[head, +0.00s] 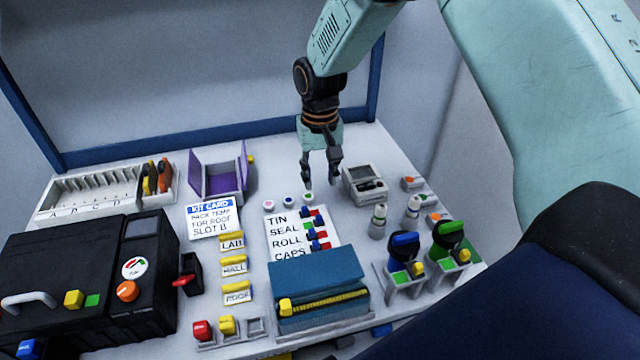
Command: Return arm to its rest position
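My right arm comes in from the upper right, with its pale green links and dark wrist. My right gripper (320,183) points down over the back middle of the white bench (345,143). Its two dark fingers are apart with nothing between them. The small round caps (289,200) lie just in front of and below the fingertips. I cannot tell the exact height of the fingertips above the bench. My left gripper is not in view.
A grey box (363,185) stands right of the gripper, and an open purple box (219,177) stands left. A slotted rack (100,192), black case (75,265), kit card (212,218), blue box (318,285) and green-topped tool (447,235) fill the bench. A blue-framed panel (215,135) stands behind.

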